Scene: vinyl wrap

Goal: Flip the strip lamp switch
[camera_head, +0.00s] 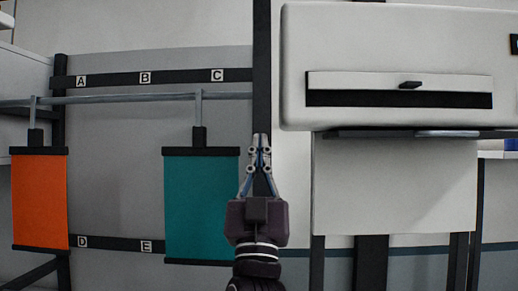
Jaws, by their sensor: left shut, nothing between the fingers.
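My left gripper (261,140) comes up from the bottom centre. Its fingers are shut and empty, pointing up in front of a dark vertical post (262,60). No part is clearly marked as the strip lamp switch. A small black lever-like piece (410,85) sits on the pale front strip of the white machine (400,40), to the right of and above my gripper. A pale elongated piece (447,133) lies on the dark ledge under the machine; I cannot tell whether it is the lamp. My right gripper is not in view.
On the left, an orange sheet (40,200) and a teal sheet (200,200) hang from a horizontal rail (120,98). Black strips with letter labels (145,78) run behind them. A white sheet (395,185) hangs below the machine. A blue object (511,144) shows at the right edge.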

